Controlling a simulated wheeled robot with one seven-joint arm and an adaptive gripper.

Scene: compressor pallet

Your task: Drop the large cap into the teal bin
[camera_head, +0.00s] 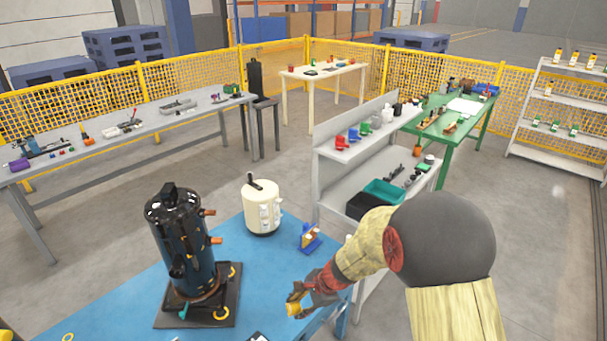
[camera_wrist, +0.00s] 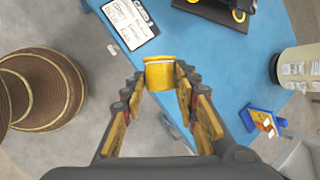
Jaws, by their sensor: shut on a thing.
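My gripper (camera_head: 298,297) is shut on a yellow cap, the large cap (camera_wrist: 160,74), which sits between the fingertips in the wrist view. The cap (camera_head: 293,309) also shows in the head view, held near the front right edge of the blue table. The teal bin (camera_head: 384,192) stands on the lower shelf of the grey rack, beside a black bin and partly behind my arm. My gripper is in front of the rack and apart from the bin.
The blue table (camera_head: 262,290) holds a black compressor (camera_head: 184,245), a cream canister (camera_head: 262,208) and a small blue fixture (camera_head: 309,238). A black bin (camera_head: 362,207) sits left of the teal bin. A label card (camera_wrist: 129,22) lies on the table. Grey floor is open at right.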

